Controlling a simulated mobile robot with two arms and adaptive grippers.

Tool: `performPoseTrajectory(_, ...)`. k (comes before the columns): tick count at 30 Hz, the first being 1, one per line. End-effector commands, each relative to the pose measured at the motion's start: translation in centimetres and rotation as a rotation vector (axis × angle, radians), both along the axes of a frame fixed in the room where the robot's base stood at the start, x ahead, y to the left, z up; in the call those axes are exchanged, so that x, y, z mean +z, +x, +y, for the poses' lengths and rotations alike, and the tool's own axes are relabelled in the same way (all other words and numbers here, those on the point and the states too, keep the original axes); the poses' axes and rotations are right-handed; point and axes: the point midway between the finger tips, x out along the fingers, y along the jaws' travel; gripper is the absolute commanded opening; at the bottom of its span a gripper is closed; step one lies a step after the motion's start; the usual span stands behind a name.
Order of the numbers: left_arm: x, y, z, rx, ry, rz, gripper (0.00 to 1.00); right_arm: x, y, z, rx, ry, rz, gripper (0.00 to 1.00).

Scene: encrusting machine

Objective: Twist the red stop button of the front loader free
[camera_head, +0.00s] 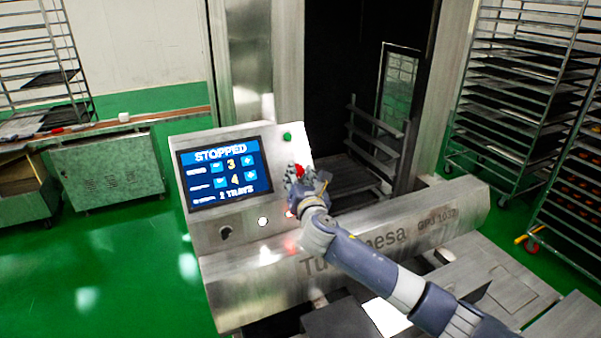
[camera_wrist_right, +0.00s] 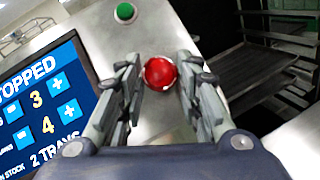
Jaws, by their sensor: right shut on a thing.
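The red stop button (camera_head: 299,170) sits on the sloped steel control panel (camera_head: 205,236), to the right of the screen. In the right wrist view the red button (camera_wrist_right: 160,73) is round and lies between the two fingertips. My right gripper (camera_head: 298,178) is at the button, its fingers on either side of it; it also shows in the right wrist view (camera_wrist_right: 159,82). It is shut on the button. The screen (camera_head: 224,174) reads STOPPED, with 3, 4 and 2 TRAYS. My left gripper is not in view.
A green button (camera_head: 287,136) is on the panel above the red one. A black knob (camera_head: 225,232) and a white button (camera_head: 263,221) are lower on the panel. A dark opening with a rack stands behind on the right. Tray racks (camera_head: 520,90) stand at the far right.

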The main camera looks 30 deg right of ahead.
Motion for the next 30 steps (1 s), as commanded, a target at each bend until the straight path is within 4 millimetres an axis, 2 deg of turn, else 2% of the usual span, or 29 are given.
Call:
performPoseTrajectory(3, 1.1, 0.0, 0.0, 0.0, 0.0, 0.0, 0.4, 0.3, 0.1, 0.2, -0.056, 0.082, -0.003, 0.08)
performPoseTrajectory(15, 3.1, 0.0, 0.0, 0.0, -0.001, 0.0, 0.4, 0.4, 0.3, 0.5, -0.214, 0.305, -0.016, 0.08)
performPoseTrajectory(30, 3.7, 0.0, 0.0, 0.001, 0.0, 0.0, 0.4, 0.2, 0.3, 0.5, -0.274, 0.391, -0.02, 0.09)
